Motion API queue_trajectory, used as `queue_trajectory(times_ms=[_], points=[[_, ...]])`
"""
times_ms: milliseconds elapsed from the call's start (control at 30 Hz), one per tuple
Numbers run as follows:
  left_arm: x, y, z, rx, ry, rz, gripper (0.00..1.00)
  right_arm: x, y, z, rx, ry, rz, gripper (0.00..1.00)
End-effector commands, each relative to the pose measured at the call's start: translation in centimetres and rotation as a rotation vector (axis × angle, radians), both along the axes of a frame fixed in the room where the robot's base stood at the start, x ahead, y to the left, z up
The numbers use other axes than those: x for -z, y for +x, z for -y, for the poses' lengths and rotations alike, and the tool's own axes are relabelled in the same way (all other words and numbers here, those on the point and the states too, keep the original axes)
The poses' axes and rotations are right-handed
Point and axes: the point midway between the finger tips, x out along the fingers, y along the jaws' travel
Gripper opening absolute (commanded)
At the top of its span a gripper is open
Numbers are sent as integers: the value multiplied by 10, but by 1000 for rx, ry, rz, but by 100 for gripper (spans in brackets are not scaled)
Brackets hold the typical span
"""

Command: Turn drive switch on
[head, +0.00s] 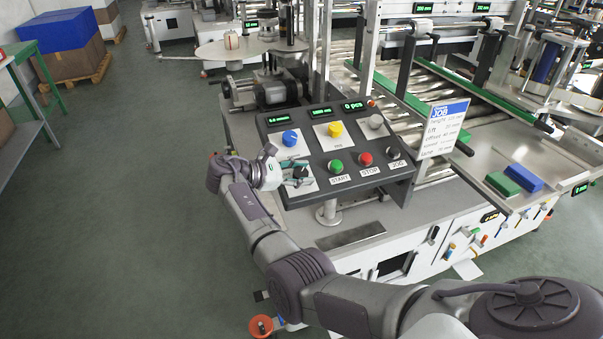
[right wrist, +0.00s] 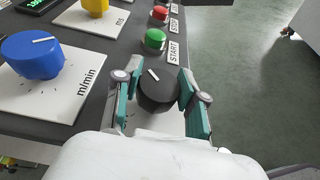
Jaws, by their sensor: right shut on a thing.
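The drive switch is a black round knob (right wrist: 157,92) with a short white line on its top. It is at the lower left corner of the dark control panel (head: 352,150), and the knob shows small in the head view (head: 301,173). My right gripper (right wrist: 154,88) has its teal-padded fingers on both sides of the knob and is shut on it. In the head view my right gripper (head: 294,172) reaches the panel from the left. The knob's own label is hidden. My left gripper is not in view.
Blue (head: 290,138), yellow (head: 335,129) and grey (head: 376,121) knobs are above. A job card (head: 443,128) stands right. Open floor lies left.

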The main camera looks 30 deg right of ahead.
Motion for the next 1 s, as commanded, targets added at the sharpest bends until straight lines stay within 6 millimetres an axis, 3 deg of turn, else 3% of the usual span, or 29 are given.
queue_trajectory(times_ms=[100,133,267,667,1000], points=[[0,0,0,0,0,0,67,1,-1,0,1,2,-1,6],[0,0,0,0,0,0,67,1,-1,0,1,2,-1,44],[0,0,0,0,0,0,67,1,-1,0,1,1,-1,66],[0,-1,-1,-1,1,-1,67,-2,1,-6,-2,1,0,67],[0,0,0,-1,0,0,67,-23,9,-68,-3,2,-1,67]])
